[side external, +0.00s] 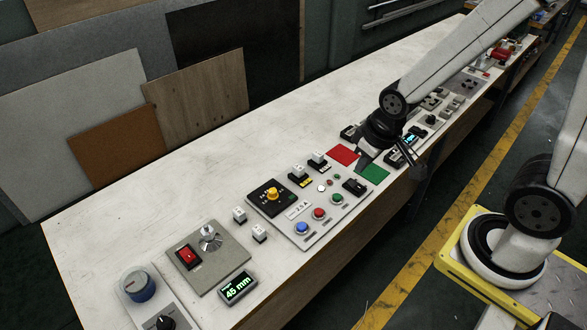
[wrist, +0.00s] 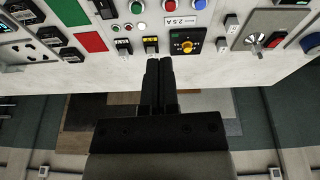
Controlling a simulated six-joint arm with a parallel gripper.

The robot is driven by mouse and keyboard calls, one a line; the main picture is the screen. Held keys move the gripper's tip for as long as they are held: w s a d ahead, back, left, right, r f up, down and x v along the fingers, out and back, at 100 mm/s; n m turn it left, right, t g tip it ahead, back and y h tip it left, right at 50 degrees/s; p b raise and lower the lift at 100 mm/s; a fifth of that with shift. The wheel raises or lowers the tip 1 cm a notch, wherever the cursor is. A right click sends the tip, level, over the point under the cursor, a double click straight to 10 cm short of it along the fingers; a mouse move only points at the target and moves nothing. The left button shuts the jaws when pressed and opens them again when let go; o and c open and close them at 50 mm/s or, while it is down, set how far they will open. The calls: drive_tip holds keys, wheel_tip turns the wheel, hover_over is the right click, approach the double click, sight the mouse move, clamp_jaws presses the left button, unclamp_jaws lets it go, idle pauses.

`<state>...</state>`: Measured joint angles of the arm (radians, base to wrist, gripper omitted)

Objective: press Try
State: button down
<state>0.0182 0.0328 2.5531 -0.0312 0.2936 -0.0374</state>
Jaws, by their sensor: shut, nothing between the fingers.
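No label reading Try is legible in either view, so I cannot tell which control it is. A grey panel (side external: 301,238) carries a blue button (side external: 302,228), a red button (side external: 319,213) and a green button (side external: 337,198). The blue (wrist: 200,4), red (wrist: 170,4) and green (wrist: 138,7) buttons also show at the top of the wrist view. My gripper (side external: 361,164) is shut and empty, above the bench by the red and green squares. In the wrist view its fingertips (wrist: 159,62) appear just below two small black-and-white blocks.
A yellow knob (side external: 272,194) sits on a black plate on the panel. A red square (side external: 343,154) and a green square (side external: 374,174) lie beside it. The bench's back strip is clear.

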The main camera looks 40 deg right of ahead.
sight(340, 197)
drive_tip(key=w+d+f+n+t+y, duration=0.2)
drive_tip(key=w+d+f+n+t, duration=0.4)
drive_tip(key=w+f+n, duration=0.2)
drive_tip(key=shift+f+n, duration=0.75)
drive_tip(key=shift+n, duration=0.65)
drive_tip(key=shift+w+d, duration=0.1)
drive_tip(key=shift+f, duration=0.15)
drive_tip(key=shift+f, duration=4.25)
drive_tip(key=shift+f, duration=0.8)
drive_tip(key=shift+r, duration=0.8)
